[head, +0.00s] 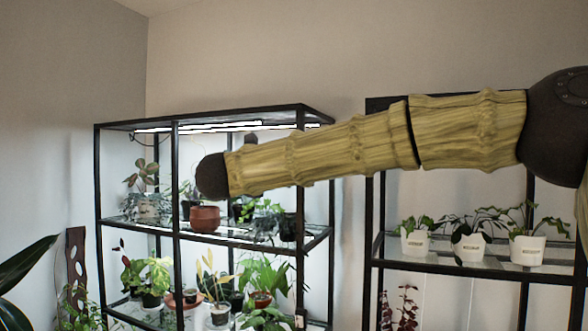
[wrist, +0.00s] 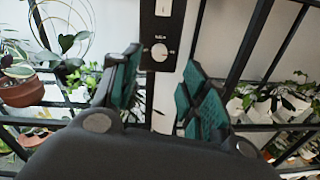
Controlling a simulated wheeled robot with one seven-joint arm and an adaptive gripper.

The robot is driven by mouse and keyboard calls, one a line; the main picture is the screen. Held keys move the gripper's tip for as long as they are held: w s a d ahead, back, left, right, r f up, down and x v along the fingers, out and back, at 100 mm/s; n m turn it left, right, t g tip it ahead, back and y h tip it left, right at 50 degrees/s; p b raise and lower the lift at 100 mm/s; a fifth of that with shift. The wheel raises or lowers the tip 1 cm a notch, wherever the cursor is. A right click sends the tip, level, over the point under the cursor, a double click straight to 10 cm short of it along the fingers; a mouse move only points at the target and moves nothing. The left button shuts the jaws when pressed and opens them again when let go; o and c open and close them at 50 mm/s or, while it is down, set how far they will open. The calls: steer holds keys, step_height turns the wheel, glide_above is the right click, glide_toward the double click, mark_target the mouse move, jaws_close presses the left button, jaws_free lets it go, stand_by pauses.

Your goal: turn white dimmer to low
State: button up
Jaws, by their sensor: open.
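The white dimmer (wrist: 159,52) is a small round knob on a black upright panel, at the top middle of the wrist view. Small marks, too fine to read, are printed around it. My gripper (wrist: 160,72) is open, with teal pads on both fingers. The knob shows between and just beyond the fingertips, nearer the left one. I see no contact with it, and the gap between the fingers looks empty. Which way the knob points cannot be told. In the head view I make out neither the dimmer nor my gripper; my arm crosses the upper right.
A white switch-like part (wrist: 163,8) sits above the knob. A black plant shelf (head: 175,235) stands left in the head view, a second shelf (head: 450,268) with white pots (head: 471,247) at right. Potted plants (wrist: 22,88) and black rails flank my gripper.

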steer(key=p+x, duration=0.2)
steer(key=x, duration=0.5)
steer(key=shift+w+p, duration=0.25)
steer(key=shift+p, duration=0.1)
steer(key=shift+d, duration=0.15)
jaws_close()
